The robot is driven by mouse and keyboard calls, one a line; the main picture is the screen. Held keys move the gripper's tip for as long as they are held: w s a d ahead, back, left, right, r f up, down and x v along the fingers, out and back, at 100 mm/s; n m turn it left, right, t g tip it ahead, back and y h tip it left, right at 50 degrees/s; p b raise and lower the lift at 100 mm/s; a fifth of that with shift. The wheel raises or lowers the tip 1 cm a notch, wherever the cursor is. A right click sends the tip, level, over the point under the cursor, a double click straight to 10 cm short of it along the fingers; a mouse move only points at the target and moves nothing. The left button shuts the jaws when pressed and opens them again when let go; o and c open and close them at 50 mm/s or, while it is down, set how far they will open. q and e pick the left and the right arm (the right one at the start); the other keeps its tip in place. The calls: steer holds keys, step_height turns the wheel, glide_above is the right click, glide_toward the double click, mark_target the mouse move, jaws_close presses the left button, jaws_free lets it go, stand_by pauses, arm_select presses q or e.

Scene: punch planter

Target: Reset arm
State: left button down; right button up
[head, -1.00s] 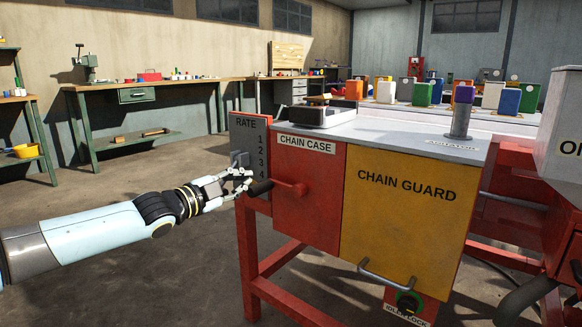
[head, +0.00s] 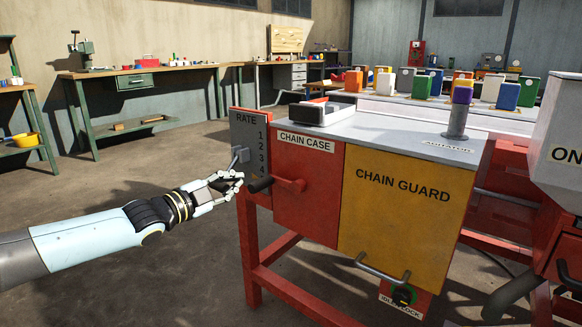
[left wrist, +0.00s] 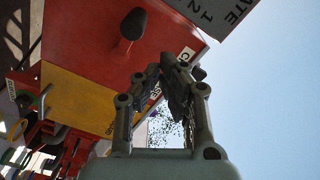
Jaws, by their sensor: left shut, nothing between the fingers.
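My left gripper (head: 232,184) is shut and empty at the left end of the machine, just left of the black-knobbed red crank handle (head: 262,184) on the red chain case (head: 310,190). A small gap seems to lie between the fingertips and the knob, though I cannot tell the depth. The grey RATE plate (head: 249,135), with its grey lever (head: 240,156), stands just above the gripper. In the left wrist view the closed fingers (left wrist: 165,85) point up, with the black knob (left wrist: 133,24) to their upper left. My right gripper is not in view.
The yellow chain guard (head: 400,205) with a low bar handle (head: 382,270) fills the machine's front. Open floor (head: 130,270) lies left of the machine. Green workbenches (head: 140,80) stand behind.

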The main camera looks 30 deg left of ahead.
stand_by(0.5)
arm_select(q)
steer(key=s+d+f+n+g+y+p, duration=0.1)
steer(key=s+d+f+n+g+p, duration=0.15)
steer(key=s+f, duration=0.6)
steer(key=s+d+f+n+g+y+p, duration=0.1)
steer(key=s+d+f+n+g+p, duration=0.15)
steer(key=s+f, duration=0.6)
steer(key=s+d+f+n+g+y+p, duration=0.1)
steer(key=s+d+f+n+g+p, duration=0.2)
steer(key=s+f, duration=0.6)
steer(key=s+d+f+n+g+p, duration=0.1)
steer(key=s+d+f+g, duration=0.2)
steer(key=s, duration=0.6)
steer(key=s+d+f+n+g+p, duration=0.1)
steer(key=s+d+f+n+g, duration=0.1)
steer(key=s, duration=0.8)
steer(key=s+d+f+n+g+p, duration=0.1)
steer(key=s+d+f+g, duration=0.3)
steer(key=s, duration=0.6)
step_height(320, 180, down, 3)
steer(key=shift+s+d+r+n+g, duration=0.2)
steer(key=shift+n+g, duration=0.1)
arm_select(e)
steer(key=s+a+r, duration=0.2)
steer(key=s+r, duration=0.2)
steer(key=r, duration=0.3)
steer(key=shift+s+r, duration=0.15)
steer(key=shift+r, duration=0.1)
